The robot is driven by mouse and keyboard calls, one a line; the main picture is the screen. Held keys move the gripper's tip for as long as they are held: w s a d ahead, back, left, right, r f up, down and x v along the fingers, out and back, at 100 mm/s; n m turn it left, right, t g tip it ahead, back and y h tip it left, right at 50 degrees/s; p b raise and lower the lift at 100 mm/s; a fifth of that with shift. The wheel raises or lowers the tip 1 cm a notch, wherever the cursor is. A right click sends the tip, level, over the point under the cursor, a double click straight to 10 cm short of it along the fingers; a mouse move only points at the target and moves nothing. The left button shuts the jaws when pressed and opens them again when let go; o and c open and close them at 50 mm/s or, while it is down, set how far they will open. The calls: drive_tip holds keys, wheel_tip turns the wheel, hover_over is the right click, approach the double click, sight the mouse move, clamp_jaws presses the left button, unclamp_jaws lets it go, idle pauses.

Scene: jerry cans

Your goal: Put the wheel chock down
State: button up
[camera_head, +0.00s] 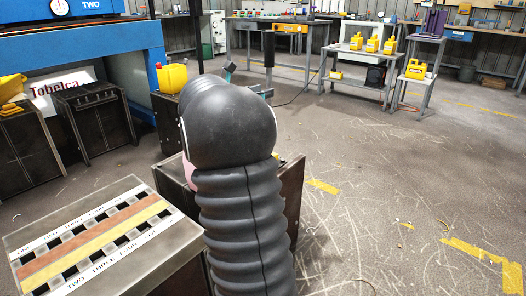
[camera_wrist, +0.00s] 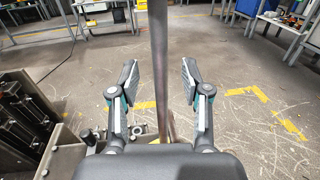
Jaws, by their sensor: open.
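My gripper (camera_wrist: 160,84) is open in the wrist view, its two fingers spread apart with no chock visible between them. A vertical metal post (camera_wrist: 160,60) shows in the gap between the fingers; I cannot tell how close it is. In the head view my arm hides most of the gripper, and only bits of the fingers (camera_head: 248,82) show past it. I cannot make out a wheel chock for certain in either view. A small yellow patch beside the post's lower end in the wrist view is too small to identify.
A dark metal box (camera_head: 290,195) stands behind my arm. A slotted, lettered table (camera_head: 185,245) is at front left. A yellow jerry can (camera_head: 172,78) stands behind my arm; several more are on the back shelf (camera_head: 350,52). The floor at right (camera_head: 400,200) is clear.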

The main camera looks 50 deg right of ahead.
drive_tip(key=shift+s+d, duration=0.1)
drive_tip(key=shift+d, duration=1.15)
clamp_jaws()
drive_tip(key=shift+r, duration=0.1)
drive_tip(key=shift+r, duration=0.1)
